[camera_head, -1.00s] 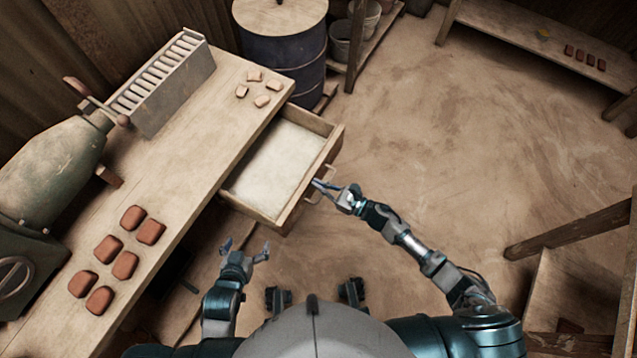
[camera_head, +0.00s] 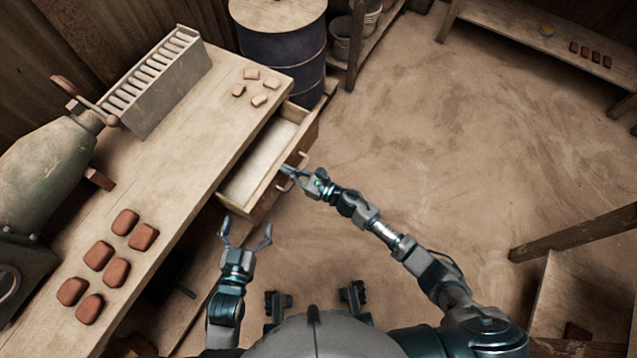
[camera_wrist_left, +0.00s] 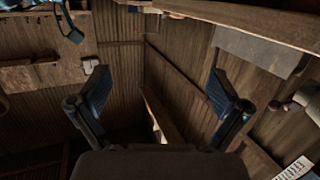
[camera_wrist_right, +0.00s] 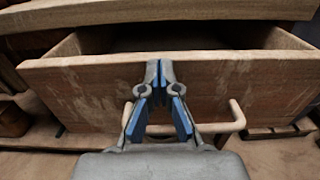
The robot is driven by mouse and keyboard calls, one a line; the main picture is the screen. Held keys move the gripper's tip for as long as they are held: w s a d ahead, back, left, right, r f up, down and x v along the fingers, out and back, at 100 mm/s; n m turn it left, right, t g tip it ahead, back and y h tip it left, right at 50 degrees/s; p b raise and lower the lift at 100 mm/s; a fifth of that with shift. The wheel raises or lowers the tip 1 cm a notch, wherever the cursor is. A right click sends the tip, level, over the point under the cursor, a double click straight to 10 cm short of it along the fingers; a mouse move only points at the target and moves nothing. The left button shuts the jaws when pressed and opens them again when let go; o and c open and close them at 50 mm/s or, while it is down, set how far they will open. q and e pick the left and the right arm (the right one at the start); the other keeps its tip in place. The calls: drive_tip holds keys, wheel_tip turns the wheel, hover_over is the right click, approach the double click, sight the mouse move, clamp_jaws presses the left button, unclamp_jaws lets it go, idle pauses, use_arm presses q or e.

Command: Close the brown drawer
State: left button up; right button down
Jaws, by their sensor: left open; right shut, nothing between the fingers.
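The brown drawer (camera_head: 262,170) stands partly open under the long workbench, and its inside looks empty. Its wooden front (camera_wrist_right: 225,85) and bar handle (camera_wrist_right: 232,122) fill much of the right wrist view. My right gripper (camera_head: 287,172) is shut and empty, with its fingertips at the drawer front by the handle; in the right wrist view its fingers (camera_wrist_right: 158,75) overlap the front above the handle bar. I cannot tell if they press on it. My left gripper (camera_head: 246,236) is open and empty, below the drawer's near corner and clear of it.
The workbench (camera_head: 190,150) carries several reddish tiles (camera_head: 98,255), pale pieces (camera_head: 250,88), a slotted grey rack (camera_head: 158,80) and a green press (camera_head: 50,165). A blue drum (camera_head: 285,60) stands beyond the drawer. The floor to the right is open.

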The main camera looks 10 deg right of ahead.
drive_tip(key=b+x, duration=0.1)
drive_tip(key=x, duration=0.3)
drive_tip(key=b+x, duration=0.1)
drive_tip(key=x, duration=0.3)
drive_tip(key=shift+f, duration=0.2)
use_arm(q)
wheel_tip(320, 180, up, 7)
drive_tip(key=t+h, duration=0.1)
drive_tip(key=t, duration=0.4)
drive_tip(key=shift+s+d+t, duration=0.2)
drive_tip(key=shift+d+t, duration=0.1)
drive_tip(key=shift+t, duration=0.1)
use_arm(e)
drive_tip(key=shift+w+a+r, duration=0.2)
drive_tip(key=shift+a, duration=0.1)
use_arm(q)
drive_tip(key=shift+w+f, duration=0.1)
use_arm(e)
drive_tip(key=shift+d, duration=0.1)
